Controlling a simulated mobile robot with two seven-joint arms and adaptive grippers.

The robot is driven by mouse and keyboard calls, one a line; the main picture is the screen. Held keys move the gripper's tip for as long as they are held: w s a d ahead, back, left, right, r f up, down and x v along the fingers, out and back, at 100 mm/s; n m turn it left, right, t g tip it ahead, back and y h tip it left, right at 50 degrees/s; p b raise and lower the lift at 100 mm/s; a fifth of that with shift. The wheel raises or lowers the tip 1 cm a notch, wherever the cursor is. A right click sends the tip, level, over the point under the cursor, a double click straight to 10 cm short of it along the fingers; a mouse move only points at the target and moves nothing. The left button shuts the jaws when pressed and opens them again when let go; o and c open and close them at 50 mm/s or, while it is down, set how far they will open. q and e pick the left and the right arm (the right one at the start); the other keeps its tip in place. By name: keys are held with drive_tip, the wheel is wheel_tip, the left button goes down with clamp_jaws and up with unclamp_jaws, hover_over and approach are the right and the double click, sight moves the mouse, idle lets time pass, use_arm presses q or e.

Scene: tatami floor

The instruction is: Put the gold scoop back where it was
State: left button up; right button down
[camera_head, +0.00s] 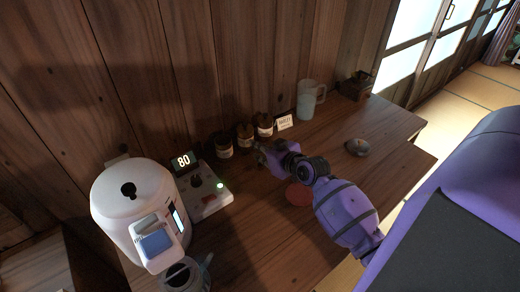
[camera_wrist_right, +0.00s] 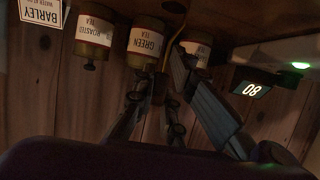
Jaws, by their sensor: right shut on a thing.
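My right gripper (camera_head: 259,153) is low over the table, in front of the row of tea jars. In the right wrist view, which is upside down, its fingers (camera_wrist_right: 164,85) close on the gold scoop (camera_wrist_right: 174,42). Only a thin, curved gold strip of the scoop shows, beside the green tea jar (camera_wrist_right: 146,42); the rest is hidden by the fingers. I cannot tell whether it touches a jar. The roasted tea jar (camera_wrist_right: 95,32) and a third jar (camera_wrist_right: 196,48) stand on either side of the green one. My left gripper is not in view.
A white dispenser (camera_head: 130,205) and a device reading 80 (camera_head: 207,190) stand at the left, with a glass pot (camera_head: 185,275) in front. A barley card (camera_head: 285,122), pitcher (camera_head: 308,101) and wooden box (camera_head: 356,86) line the back. A small bowl (camera_head: 357,148) and red disc (camera_head: 299,194) lie nearer.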

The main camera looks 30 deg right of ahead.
drive_tip(key=shift+f, duration=0.1)
drive_tip(key=c, duration=1.8)
unclamp_jaws()
drive_tip(key=shift+r, duration=0.3)
drive_tip(key=v, duration=1.2)
drive_tip(key=shift+w+f, duration=0.1)
